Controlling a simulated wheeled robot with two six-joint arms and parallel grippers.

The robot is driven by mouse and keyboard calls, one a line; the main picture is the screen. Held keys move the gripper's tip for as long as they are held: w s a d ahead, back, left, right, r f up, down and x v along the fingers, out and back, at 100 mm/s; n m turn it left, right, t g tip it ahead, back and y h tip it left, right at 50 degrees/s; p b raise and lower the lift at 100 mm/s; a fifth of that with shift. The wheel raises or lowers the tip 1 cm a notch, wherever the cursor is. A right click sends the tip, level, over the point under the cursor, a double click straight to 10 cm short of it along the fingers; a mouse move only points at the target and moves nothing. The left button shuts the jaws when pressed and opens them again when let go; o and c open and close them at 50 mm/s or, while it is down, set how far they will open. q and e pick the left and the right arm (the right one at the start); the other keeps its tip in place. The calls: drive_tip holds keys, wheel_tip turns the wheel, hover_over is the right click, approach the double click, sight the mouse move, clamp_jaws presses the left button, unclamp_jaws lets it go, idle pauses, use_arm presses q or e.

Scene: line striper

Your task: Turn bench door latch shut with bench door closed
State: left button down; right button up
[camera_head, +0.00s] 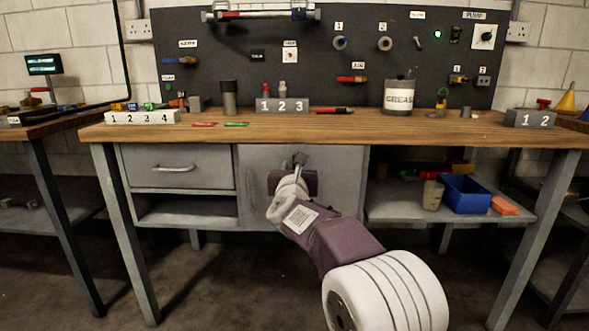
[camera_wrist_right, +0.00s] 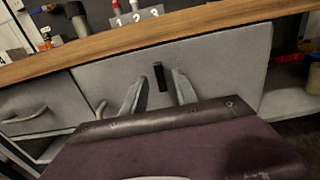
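The grey bench door (camera_head: 344,178) is under the middle of the worktop and looks closed, flush with the cabinet front. In the right wrist view the door (camera_wrist_right: 225,65) fills the middle, with the dark latch (camera_wrist_right: 160,77) on its face, its long side roughly upright in the picture. My right gripper (camera_wrist_right: 158,84) is open, one finger on each side of the latch. I see no clear contact between fingers and latch. In the head view my right gripper (camera_head: 298,169) is in front of the door and largely hides the latch. My left gripper is not in view.
A drawer (camera_head: 175,167) with a bar handle is left of the door. An open shelf on the right holds a blue bin (camera_head: 465,194). The wooden worktop (camera_head: 330,127) overhangs above my right gripper and carries a grease tub (camera_head: 399,97) and numbered blocks.

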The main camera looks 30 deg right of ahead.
drive_tip(key=shift+x, duration=0.9)
clamp_jaws()
